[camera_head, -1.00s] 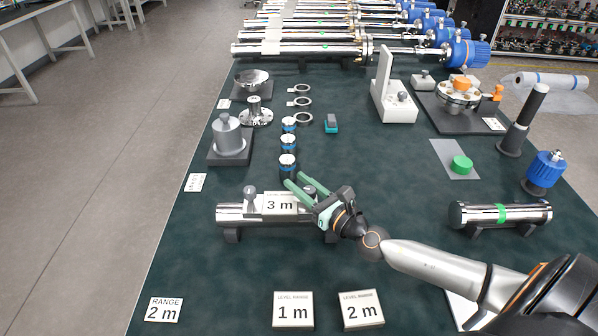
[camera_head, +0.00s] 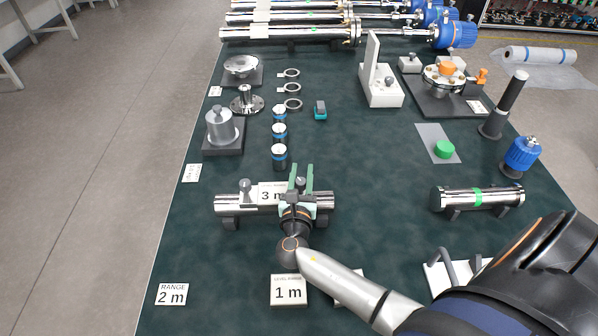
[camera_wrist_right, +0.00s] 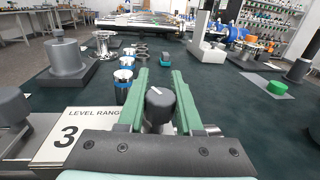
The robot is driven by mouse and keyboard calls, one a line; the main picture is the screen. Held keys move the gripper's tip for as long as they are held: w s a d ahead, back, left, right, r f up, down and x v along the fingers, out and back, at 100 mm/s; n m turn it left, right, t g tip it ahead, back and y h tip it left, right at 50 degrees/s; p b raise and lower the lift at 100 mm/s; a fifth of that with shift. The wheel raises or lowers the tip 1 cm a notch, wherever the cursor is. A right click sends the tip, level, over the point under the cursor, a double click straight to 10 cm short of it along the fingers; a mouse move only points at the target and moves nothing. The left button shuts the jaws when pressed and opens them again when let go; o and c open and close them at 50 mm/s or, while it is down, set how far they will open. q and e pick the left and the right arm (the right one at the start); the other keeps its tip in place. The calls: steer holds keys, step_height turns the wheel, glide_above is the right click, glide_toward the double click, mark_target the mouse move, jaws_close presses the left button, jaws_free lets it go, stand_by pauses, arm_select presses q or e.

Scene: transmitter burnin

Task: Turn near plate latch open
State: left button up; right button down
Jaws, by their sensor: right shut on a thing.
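A polished cylinder (camera_head: 321,203) lies on two dark supports at the near middle of the bench. It carries a white plate (camera_head: 268,193) reading "3 m", also in the right wrist view (camera_wrist_right: 65,137). A grey latch knob (camera_head: 246,187) stands left of the plate, and a second dark grey latch knob (camera_wrist_right: 160,107) with a pale mark stands right of it. My right gripper (camera_head: 301,172) points away from me over the cylinder's right part. Its green fingers are shut on the right latch knob. The knob's base is hidden. My left gripper is not in view.
A "1 m" plate (camera_head: 288,290) and a partly covered second plate lie nearer me. Blue-banded small cylinders (camera_head: 279,156) stand just beyond the fingers. A cylinder with a green band (camera_head: 478,198) lies to the right. The bench between is clear.

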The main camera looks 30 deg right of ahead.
steer(key=shift+s+d+m+g+h, duration=0.1)
steer(key=shift+m+g+h, duration=0.7)
steer(key=shift+g+h, duration=0.1)
steer(key=c, duration=0.6)
jaws_free()
steer(key=shift+d, duration=0.1)
